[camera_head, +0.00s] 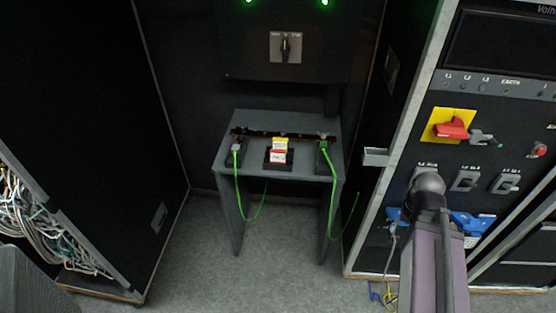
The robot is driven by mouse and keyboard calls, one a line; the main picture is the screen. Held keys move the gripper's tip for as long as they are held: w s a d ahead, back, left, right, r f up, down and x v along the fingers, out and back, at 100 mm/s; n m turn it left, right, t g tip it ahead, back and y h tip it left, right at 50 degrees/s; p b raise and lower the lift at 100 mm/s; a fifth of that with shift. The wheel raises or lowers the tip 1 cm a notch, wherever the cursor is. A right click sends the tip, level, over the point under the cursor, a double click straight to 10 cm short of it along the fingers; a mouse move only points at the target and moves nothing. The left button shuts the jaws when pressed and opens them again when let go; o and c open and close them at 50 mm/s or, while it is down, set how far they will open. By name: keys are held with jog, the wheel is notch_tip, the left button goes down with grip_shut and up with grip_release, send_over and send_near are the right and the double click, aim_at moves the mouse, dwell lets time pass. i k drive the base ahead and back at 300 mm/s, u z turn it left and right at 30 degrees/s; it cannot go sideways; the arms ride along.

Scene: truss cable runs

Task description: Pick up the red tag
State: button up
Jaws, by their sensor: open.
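The red tag (278,157) has a white band with small unreadable print. It sits in a dark holder on the small grey table in the middle of the view. A yellow tag (281,143) stands directly behind it, very close. My arm (426,258) rises at the lower right, in front of the right cabinet and well to the right of the table. The jaws of my gripper cannot be made out, and nothing of mine is near the red tag.
The grey table (225,165) also carries two green cables (331,185) hanging over its sides. A black panel with a rotary switch (285,47) is behind it. Cabinets flank it, the right one with a red-handled switch (450,128). The grey floor (240,275) in front is clear.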

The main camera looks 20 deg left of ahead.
aim_at(277, 155)
jog(key=u, duration=0.45)
jog(key=k, duration=1.35)
jog(key=u, duration=1.1)
jog(key=i, duration=1.7)
jog(key=z, duration=0.55)
